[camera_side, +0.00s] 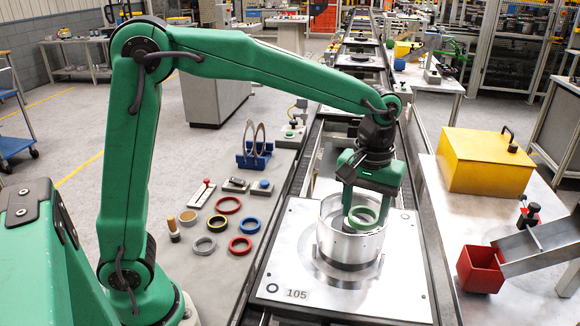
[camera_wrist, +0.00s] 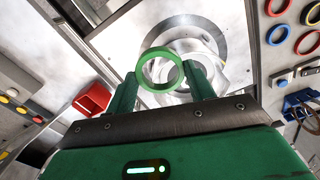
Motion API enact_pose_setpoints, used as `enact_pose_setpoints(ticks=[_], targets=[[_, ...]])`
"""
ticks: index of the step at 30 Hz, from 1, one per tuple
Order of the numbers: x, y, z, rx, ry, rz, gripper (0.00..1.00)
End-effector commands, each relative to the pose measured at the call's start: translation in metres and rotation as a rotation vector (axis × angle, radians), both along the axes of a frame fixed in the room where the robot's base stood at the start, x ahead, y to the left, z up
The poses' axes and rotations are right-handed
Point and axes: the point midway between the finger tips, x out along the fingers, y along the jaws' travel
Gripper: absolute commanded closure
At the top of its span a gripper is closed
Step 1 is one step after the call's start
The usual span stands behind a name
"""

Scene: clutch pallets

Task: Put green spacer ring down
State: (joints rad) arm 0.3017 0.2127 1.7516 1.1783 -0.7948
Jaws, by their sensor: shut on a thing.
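The green spacer ring (camera_side: 362,217) is held by my gripper (camera_side: 365,208) at the open mouth of the silver clutch drum (camera_side: 347,247). The ring also shows in the wrist view (camera_wrist: 160,70) between the two green fingers of my gripper (camera_wrist: 162,80). My gripper is shut on the ring. The drum stands upright on the metal pallet (camera_side: 290,255) marked 105. In the side view the ring overlaps the drum's rim, and I cannot tell how deep it sits. The inside of the drum is largely hidden.
Loose red, yellow, blue and grey rings (camera_side: 228,205) lie on the bench left of the conveyor. A blue rack (camera_side: 254,155) with upright discs stands behind them. A yellow box (camera_side: 484,165) and a red bin (camera_side: 480,270) by a chute stand at the right.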

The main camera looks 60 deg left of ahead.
Motion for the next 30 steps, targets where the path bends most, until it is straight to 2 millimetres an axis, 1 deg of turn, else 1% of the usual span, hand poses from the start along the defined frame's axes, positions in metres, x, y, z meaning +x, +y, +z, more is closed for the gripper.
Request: enact_pose_setpoints(ticks=[3,9,24,30], targets=[[-0.0047,-0.0069,0.0054,-0.001,-0.003,-0.002,0.72],[-0.0071,-0.0097,0.0075,0.000,-0.001,0.000,0.72],[-0.0068,-0.0092,0.0073,0.000,-0.001,-0.001,0.72],[-0.0053,-0.0021,0.0060,0.000,-0.001,-0.023,0.72]])
